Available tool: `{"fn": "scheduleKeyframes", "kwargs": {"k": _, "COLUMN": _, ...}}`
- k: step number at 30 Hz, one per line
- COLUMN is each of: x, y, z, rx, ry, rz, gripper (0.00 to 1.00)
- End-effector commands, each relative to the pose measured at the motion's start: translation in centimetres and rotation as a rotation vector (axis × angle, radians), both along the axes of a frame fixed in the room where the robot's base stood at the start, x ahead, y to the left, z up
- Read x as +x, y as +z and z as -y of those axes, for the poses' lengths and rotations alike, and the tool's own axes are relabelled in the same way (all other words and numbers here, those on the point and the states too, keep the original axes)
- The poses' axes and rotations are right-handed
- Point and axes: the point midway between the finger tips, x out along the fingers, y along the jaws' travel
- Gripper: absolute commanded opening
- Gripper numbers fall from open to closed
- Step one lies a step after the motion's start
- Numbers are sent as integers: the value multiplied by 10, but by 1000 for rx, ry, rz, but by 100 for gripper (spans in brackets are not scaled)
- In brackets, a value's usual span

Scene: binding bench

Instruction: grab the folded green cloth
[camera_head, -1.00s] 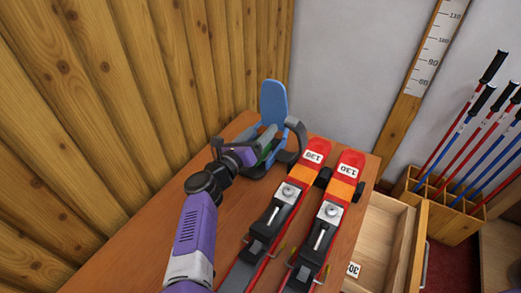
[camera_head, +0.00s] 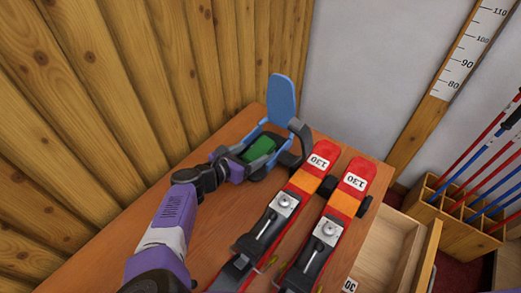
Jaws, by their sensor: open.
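The folded green cloth (camera_head: 260,149) lies in a blue open box (camera_head: 283,98) with a raised lid, at the far left of the bench. My gripper (camera_head: 264,153) is open, its dark fingers spread around the box area, one on the far left side and one on the right side near the skis. The cloth shows between the fingers. I cannot tell whether the fingers touch the box or the cloth.
Two red and orange skis marked 130, the left ski (camera_head: 318,163) and the right ski (camera_head: 353,183), lie right of my gripper. A wooden wall (camera_head: 120,90) stands close on the left. An open drawer (camera_head: 400,250) and a pole rack (camera_head: 455,215) are at the right.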

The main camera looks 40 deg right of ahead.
Motion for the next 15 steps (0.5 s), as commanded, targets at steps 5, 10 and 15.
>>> {"fn": "scheduleKeyframes", "kwargs": {"k": 5, "x": 1, "y": -12, "z": 25, "rx": -1, "ry": -4, "rz": -1, "gripper": 73}}
{"fn": "scheduleKeyframes", "kwargs": {"k": 10, "x": 3, "y": -15, "z": 33, "rx": 0, "ry": -1, "rz": -2, "gripper": 73}}
{"fn": "scheduleKeyframes", "kwargs": {"k": 15, "x": 3, "y": -15, "z": 33, "rx": -1, "ry": -1, "rz": -1, "gripper": 73}}
